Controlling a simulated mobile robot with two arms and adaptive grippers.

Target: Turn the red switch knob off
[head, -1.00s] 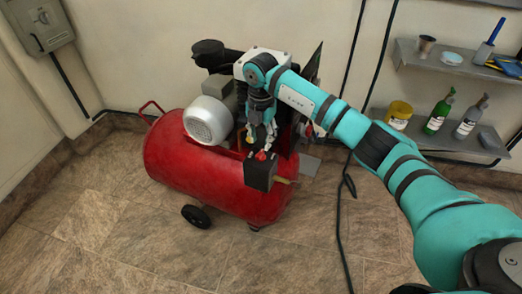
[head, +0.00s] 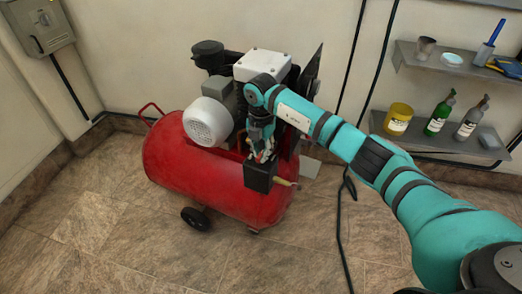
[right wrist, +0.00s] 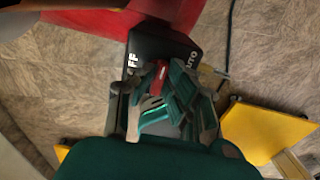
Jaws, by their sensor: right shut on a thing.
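The black switch box (head: 260,177) sits at the front right end of the red compressor tank (head: 190,168). In the right wrist view the box (right wrist: 160,45) carries white lettering ending in "FF" on the left and "UTO" on the right. The red switch knob (right wrist: 158,76) shows partly between the fingers there; in the head view it is hidden by my gripper. My right gripper (head: 259,157) is above the box, pointing down, and is shut on the knob. My left gripper is not in view.
A white motor (head: 208,122) stands on the tank, left of my right gripper. A brass fitting (head: 284,182) sticks out right of the box. Wall shelves (head: 440,146) with bottles are at the right. The tiled floor in front is clear.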

